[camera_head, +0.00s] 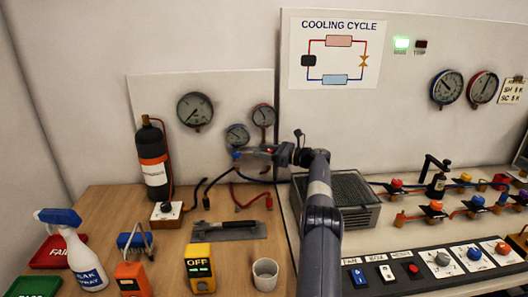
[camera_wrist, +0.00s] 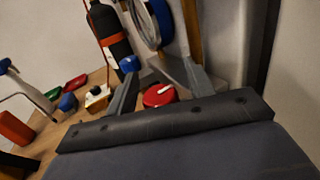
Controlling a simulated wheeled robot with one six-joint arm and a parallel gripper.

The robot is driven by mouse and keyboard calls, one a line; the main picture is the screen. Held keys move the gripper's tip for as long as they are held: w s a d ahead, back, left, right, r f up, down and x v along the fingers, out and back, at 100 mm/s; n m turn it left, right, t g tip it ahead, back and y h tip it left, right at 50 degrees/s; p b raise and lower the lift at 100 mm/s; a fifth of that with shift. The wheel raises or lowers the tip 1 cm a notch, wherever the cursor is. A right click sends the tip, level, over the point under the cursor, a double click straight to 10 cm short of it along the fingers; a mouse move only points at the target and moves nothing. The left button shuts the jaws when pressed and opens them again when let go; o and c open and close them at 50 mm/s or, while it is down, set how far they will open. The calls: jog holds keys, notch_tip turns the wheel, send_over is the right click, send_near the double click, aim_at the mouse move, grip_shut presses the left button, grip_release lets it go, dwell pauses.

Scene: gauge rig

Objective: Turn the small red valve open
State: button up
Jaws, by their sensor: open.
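A small red valve knob (camera_wrist: 158,95) with a pale mark on top shows between my fingers in the wrist view. My gripper (camera_wrist: 165,80) is open, with one finger on each side of the knob. I cannot tell whether either finger touches it. A blue knob (camera_wrist: 129,64) sits just beyond the left finger. In the head view my gripper (camera_head: 275,153) is at the gauge manifold, below two small gauges (camera_head: 237,136) (camera_head: 263,115). My arm comes in from the front right. The red knob is hard to make out there, and the blue knob (camera_head: 236,155) shows at left.
A black cylinder (camera_head: 152,160) stands left of the manifold. A grey grilled unit (camera_head: 345,190) is close on the right. Pipes with other red valves (camera_head: 397,183) lie farther right.

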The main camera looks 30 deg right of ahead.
jog(key=b+v, duration=0.2)
jog(key=v, duration=0.8)
jog(key=shift+s+d, duration=0.25)
jog(key=shift+s, duration=0.05)
jog(key=p+x, duration=0.1)
jog(key=x, duration=1)
jog(key=shift+s+r+p, duration=0.1)
jog(key=shift+r+p, duration=0.05)
jog(key=shift+p, duration=0.55)
